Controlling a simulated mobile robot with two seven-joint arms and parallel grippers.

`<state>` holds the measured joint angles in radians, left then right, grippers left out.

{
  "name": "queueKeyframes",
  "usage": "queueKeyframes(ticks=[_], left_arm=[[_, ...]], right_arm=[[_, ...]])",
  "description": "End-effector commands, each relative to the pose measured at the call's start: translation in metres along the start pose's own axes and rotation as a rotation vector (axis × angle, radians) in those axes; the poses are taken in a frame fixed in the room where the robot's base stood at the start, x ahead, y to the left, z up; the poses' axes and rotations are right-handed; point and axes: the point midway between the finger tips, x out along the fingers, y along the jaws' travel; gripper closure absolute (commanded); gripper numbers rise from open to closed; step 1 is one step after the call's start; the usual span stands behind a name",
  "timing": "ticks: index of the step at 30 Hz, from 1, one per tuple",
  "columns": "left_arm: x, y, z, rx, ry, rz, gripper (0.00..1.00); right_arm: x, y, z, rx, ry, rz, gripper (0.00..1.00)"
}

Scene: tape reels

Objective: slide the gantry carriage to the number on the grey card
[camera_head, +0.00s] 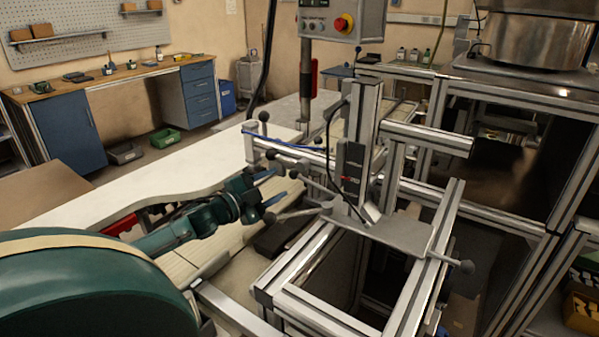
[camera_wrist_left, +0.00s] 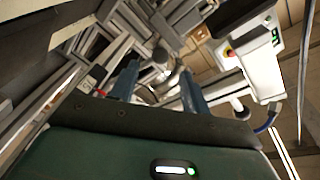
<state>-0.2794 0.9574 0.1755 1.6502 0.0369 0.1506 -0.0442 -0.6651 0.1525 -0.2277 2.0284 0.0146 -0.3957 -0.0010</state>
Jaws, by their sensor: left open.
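The gantry carriage is a grey plate (camera_head: 400,232) on an aluminium rail frame, with knobbed handles and a dark upright block (camera_head: 350,168). My left gripper (camera_head: 274,186) is open, just left of the carriage's knobbed handle (camera_head: 300,214), and appears apart from it. In the left wrist view the two blue fingers of my left gripper (camera_wrist_left: 160,88) stand apart, with metal gantry parts behind and between them. My right gripper is not in view.
A white curved worktop (camera_head: 140,190) lies behind my left arm. A control box (camera_head: 340,20) with a red button hangs above the gantry on a post. A framed machine with a metal drum (camera_head: 525,42) stands at the right. A workbench (camera_head: 120,75) stands at the back left.

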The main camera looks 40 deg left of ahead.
Motion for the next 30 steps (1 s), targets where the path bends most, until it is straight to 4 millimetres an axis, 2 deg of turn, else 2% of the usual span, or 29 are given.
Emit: queueKeyframes(ticks=[9, 18, 24, 30], left_arm=[[0.045, -0.003, -0.001, 0.002, 0.002, -0.004, 0.53], [0.079, -0.002, -0.001, 0.0, 0.0, -0.003, 0.53], [0.089, -0.001, 0.0, 0.001, -0.001, -0.001, 0.53], [0.091, -0.001, 0.0, 0.001, 0.0, 0.0, 0.53]], right_arm=[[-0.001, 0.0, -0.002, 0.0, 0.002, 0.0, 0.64], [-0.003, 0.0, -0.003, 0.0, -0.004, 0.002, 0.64], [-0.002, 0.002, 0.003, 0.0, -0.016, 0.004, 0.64], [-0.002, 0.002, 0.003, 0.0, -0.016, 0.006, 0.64]])
